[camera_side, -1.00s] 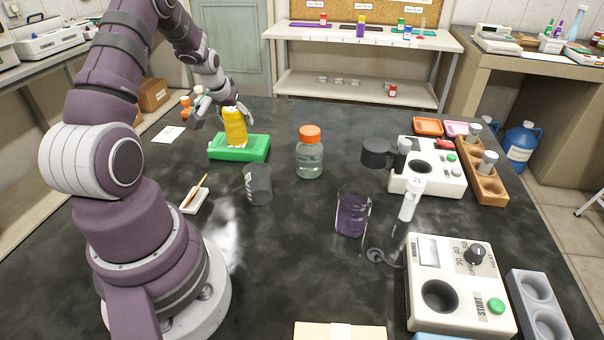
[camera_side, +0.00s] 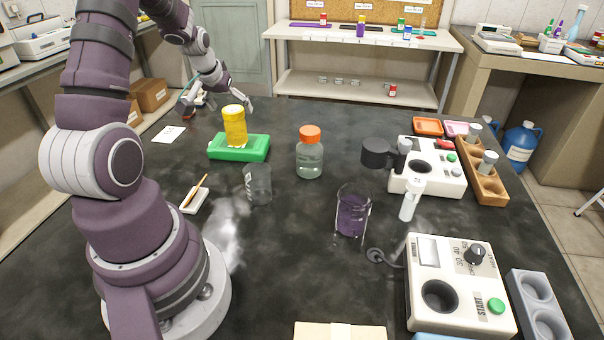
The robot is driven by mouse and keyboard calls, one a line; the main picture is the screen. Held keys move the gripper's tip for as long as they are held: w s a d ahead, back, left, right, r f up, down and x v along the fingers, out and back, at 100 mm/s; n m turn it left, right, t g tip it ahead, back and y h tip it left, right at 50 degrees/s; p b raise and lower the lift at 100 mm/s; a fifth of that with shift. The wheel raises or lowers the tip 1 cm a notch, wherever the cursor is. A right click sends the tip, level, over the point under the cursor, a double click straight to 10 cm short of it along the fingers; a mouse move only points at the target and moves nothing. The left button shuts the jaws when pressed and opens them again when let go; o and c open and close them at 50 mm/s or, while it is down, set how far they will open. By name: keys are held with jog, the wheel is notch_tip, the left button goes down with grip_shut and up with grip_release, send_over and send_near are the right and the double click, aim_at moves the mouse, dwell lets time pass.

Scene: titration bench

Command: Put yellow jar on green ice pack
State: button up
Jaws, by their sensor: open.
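The yellow jar (camera_side: 235,126) stands upright on the green ice pack (camera_side: 222,152), near its middle. The ice pack lies flat on the dark bench top, left of centre. My gripper (camera_side: 217,108) is open and empty, above and behind the jar toward the back left. Its fingers are spread and apart from the jar.
An orange-capped bottle (camera_side: 310,158) stands right of the ice pack. An empty grey beaker (camera_side: 258,186) is in front of it. A beaker of purple liquid (camera_side: 352,214), white instruments (camera_side: 430,170) and a wooden rack (camera_side: 486,188) stand further right. A small white dish (camera_side: 194,202) lies front left.

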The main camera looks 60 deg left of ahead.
jog(key=v, duration=0.7)
jog(key=w+d+r+m+t+h, duration=0.1)
jog(key=d+r+m, duration=0.1)
jog(key=d, duration=0.5)
jog(key=w+d+r+m+h, duration=0.1)
jog(key=w+d+r+m, duration=0.1)
jog(key=d, duration=0.4)
jog(key=s+d+m+h, duration=0.2)
jog(key=s+d+m, duration=0.3)
jog(key=d, duration=0.7)
jog(key=shift+s+d+r, duration=0.3)
jog(key=shift+s, duration=0.55)
